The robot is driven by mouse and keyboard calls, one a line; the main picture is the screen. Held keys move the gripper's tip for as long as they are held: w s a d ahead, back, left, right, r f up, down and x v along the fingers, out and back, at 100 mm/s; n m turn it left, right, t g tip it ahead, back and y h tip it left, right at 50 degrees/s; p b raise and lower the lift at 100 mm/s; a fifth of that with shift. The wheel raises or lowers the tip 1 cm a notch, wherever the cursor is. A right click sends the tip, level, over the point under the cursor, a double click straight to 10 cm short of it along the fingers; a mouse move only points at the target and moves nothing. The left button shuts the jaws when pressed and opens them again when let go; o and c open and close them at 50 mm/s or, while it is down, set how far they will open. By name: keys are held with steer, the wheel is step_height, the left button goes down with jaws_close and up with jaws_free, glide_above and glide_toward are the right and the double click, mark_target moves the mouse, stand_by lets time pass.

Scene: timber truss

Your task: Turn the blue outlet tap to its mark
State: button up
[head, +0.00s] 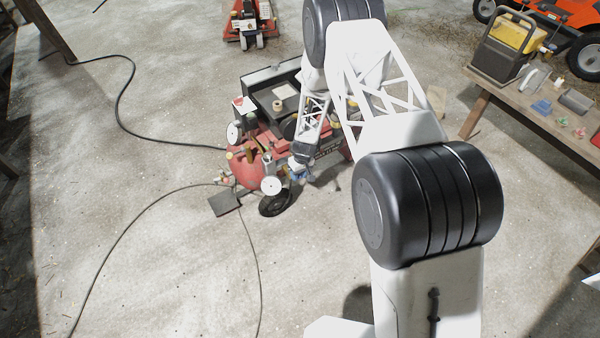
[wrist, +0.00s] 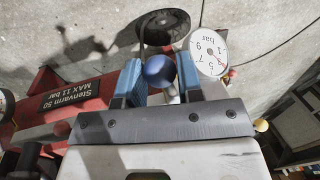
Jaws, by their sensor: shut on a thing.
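The blue outlet tap shows as a round blue knob (wrist: 159,69) in the wrist view. My gripper (wrist: 158,80) has its two blue-padded jaws on either side of the knob and is shut on it. In the head view my gripper (head: 299,172) is low at the front of the red compressor (head: 248,172), where the tap is too small to make out. A white dial gauge (wrist: 208,52) marked "bar" stands just right of the jaws. The tap's mark cannot be made out, and its lower parts are hidden by my gripper.
A black wheel (wrist: 163,26) lies just beyond the jaws. Dark hoses (head: 122,105) run over the concrete floor, near a small dark plate (head: 224,202). A wooden bench (head: 524,105) with tools stands at the right. The floor at lower left is mostly clear.

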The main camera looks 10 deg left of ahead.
steer(key=shift+s+a+m, duration=0.3)
steer(key=shift+s+m, duration=0.1)
steer(key=shift+m, duration=0.7)
steer(key=o, duration=0.9)
steer(key=shift+r, duration=0.1)
steer(key=shift+w+d+r, duration=0.1)
steer(key=shift+d+r, duration=0.1)
steer(key=shift+r, duration=1.05)
steer(key=shift+w+d+r, duration=0.15)
steer(key=shift+d+r, duration=0.05)
steer(key=shift+r, duration=1.05)
steer(key=shift+w+d+r, duration=0.1)
steer(key=shift+d+r, duration=0.1)
steer(key=shift+r, duration=1.05)
